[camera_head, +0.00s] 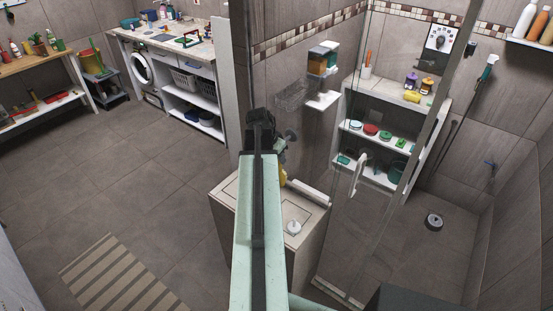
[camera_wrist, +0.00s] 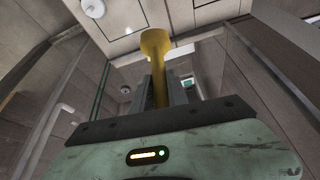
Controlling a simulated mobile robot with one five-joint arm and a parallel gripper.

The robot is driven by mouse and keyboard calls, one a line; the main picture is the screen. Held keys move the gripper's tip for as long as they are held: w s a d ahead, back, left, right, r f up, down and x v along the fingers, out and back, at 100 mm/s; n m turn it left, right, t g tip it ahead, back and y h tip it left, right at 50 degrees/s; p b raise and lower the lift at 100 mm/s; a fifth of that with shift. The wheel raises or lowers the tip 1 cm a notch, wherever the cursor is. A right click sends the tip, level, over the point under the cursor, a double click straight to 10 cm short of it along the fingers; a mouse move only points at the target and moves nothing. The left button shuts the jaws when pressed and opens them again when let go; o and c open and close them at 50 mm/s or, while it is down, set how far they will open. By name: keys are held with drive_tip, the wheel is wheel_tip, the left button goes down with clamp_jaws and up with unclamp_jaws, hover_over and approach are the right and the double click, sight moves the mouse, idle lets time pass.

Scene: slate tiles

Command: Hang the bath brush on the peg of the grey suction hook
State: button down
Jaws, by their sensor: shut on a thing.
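The yellow bath brush (camera_wrist: 160,75) is in my gripper (camera_wrist: 163,92), its handle between the two fingers in the wrist view. Its wide end points away from the palm. In the head view my gripper (camera_head: 279,148) is mostly hidden behind my arm, and a small yellow part of the brush (camera_head: 283,175) shows just below it. A dark grey round piece on the wall, which looks like the suction hook (camera_head: 291,135), is just right of my gripper. I cannot make out its peg. The brush appears apart from it.
A low cabinet (camera_head: 225,190) with a white round item (camera_head: 293,227) on top stands below my gripper. A glass shower panel (camera_head: 345,215) is to the right. A wall shelf with bottles (camera_head: 323,70) is above right. Open floor lies to the left.

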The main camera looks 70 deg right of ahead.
drive_tip(key=shift+s+d+f+b, duration=0.2)
drive_tip(key=shift+s+d, duration=0.05)
drive_tip(key=shift+d, duration=0.6)
drive_tip(key=shift+s+d+f+b, duration=0.15)
drive_tip(key=shift+s+d, duration=0.05)
drive_tip(key=shift+d, duration=0.65)
drive_tip(key=shift+s+d+f+b, duration=0.2)
drive_tip(key=shift+s+d, duration=0.05)
drive_tip(key=shift+d, duration=0.6)
drive_tip(key=c, duration=1.2)
unclamp_jaws()
drive_tip(key=p+v, duration=0.7)
drive_tip(key=shift+r, duration=0.35)
drive_tip(key=shift+a, duration=0.15)
